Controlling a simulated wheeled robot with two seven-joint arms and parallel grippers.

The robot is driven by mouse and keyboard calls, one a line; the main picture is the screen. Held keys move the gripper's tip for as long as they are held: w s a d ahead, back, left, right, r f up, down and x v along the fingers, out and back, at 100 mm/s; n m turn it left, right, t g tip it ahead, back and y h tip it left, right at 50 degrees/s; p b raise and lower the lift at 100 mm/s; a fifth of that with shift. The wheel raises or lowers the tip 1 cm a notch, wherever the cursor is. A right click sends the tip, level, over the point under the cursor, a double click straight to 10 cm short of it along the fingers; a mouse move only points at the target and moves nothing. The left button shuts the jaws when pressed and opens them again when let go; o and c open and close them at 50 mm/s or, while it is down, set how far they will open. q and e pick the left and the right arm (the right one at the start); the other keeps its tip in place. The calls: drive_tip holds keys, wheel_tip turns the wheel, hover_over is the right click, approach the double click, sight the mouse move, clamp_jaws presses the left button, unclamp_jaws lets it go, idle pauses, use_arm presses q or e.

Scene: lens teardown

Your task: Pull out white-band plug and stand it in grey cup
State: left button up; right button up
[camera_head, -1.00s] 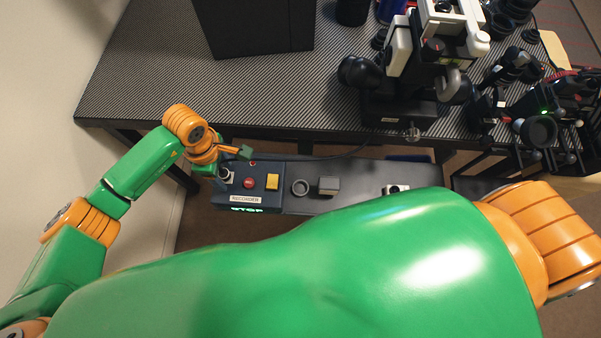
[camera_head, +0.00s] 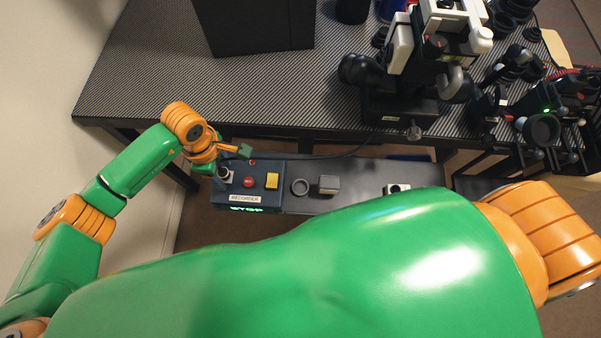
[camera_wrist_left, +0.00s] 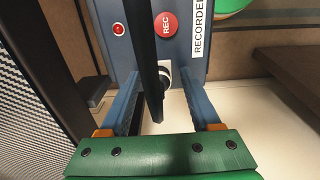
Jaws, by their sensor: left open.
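The white-band plug (camera_wrist_left: 164,70) sits at the end face of the dark blue recorder box, and its white ring shows in the left wrist view. In the head view the plug (camera_head: 225,176) is small at the box's left end. My left gripper (camera_wrist_left: 160,78) is open, its two blue fingers on either side of the plug with gaps visible. A black cable crosses in front of the plug and partly hides it. In the head view my left gripper (camera_head: 220,170) is at the box's left end. A grey ring-shaped cup (camera_head: 300,187) stands on the shelf right of the box. My right gripper is out of view.
A grey block (camera_head: 329,185) stands beside the cup. The patterned tabletop (camera_head: 140,80) edge overhangs just behind. My green body hides the front.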

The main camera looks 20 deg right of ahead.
sight(222, 171)
use_arm(q)
clamp_jaws()
idle(1.3)
drive_tip(key=shift+r, duration=0.1)
drive_tip(key=shift+r+p, duration=2.2)
drive_tip(key=shift+r, duration=0.7)
drive_tip(key=shift+r, duration=0.1)
